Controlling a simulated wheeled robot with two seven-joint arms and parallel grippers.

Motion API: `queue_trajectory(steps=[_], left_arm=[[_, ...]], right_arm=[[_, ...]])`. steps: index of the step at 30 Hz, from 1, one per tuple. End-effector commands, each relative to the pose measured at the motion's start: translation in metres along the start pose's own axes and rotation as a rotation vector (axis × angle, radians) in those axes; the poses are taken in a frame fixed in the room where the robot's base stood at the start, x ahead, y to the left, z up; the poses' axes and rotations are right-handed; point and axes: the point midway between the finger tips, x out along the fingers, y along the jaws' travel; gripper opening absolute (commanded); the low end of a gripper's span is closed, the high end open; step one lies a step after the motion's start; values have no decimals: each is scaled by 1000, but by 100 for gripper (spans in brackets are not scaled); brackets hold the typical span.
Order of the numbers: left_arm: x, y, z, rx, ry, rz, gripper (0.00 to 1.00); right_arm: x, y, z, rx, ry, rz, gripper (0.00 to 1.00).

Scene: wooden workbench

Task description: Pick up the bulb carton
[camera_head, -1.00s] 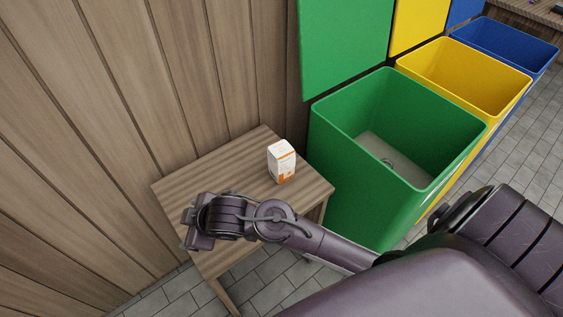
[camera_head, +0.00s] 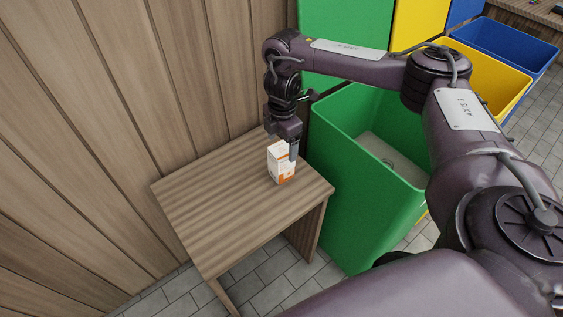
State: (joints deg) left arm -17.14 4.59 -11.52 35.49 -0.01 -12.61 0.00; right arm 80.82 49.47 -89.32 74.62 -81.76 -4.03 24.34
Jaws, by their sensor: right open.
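The bulb carton (camera_head: 279,164), a small white box with orange markings, stands upright on the right part of the small wooden table (camera_head: 212,205). My right gripper (camera_head: 285,152) points down right above and at the carton, with one finger in front of the carton's right side. It is open. The other finger is not clearly visible, and I cannot tell whether either finger touches the carton. My left gripper is not in view.
A green bin (camera_head: 350,209) stands close to the table's right side, with yellow (camera_head: 500,75) and blue (camera_head: 513,42) bins beyond it. A wooden plank wall (camera_head: 110,140) is behind the table. The table's left part is clear.

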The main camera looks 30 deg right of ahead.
Motion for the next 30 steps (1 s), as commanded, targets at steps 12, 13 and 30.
queue_trajectory(steps=[12,13,30], left_arm=[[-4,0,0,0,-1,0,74],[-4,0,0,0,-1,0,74],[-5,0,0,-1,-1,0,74]], right_arm=[[34,-3,3,17,-6,-13,82],[39,-4,1,16,-6,-13,82],[73,-4,-2,17,-5,-9,74]])
